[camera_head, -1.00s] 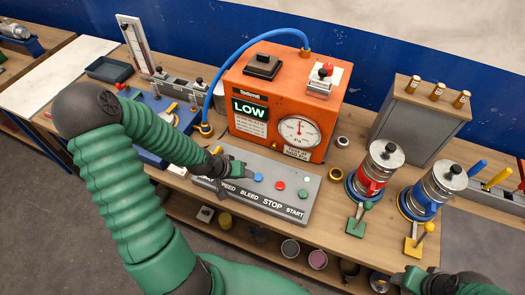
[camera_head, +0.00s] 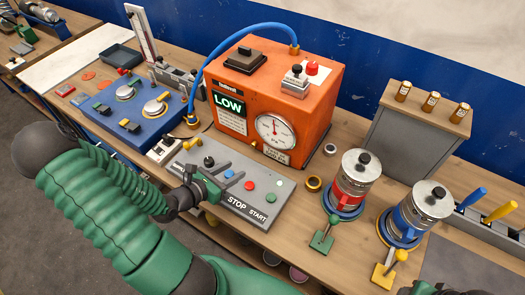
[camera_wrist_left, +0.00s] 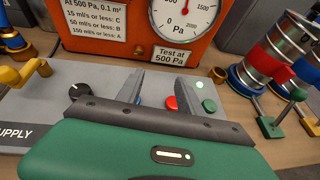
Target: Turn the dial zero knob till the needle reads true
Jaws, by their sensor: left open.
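The round white dial (camera_head: 276,132) is on the front of the orange test box (camera_head: 315,118). Its needle points roughly upward; the exact reading is too small to tell. In the left wrist view only the lower part of the dial (camera_wrist_left: 182,18) shows, with a red needle. I cannot make out a zero knob on it. My left gripper (camera_head: 232,177) is open and empty above the grey control panel (camera_head: 262,207), in front of the box. Its two fingers (camera_wrist_left: 152,90) stand apart in the left wrist view. A dark part of my right arm shows at the bottom right edge.
The panel carries a black knob (camera_wrist_left: 80,92), a yellow lever (camera_wrist_left: 25,72), a red button (camera_head: 250,185) and a green button (camera_head: 278,183). A blue hose (camera_head: 225,35) arches over the box. Two metal canisters (camera_head: 352,180) (camera_head: 422,207) stand right.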

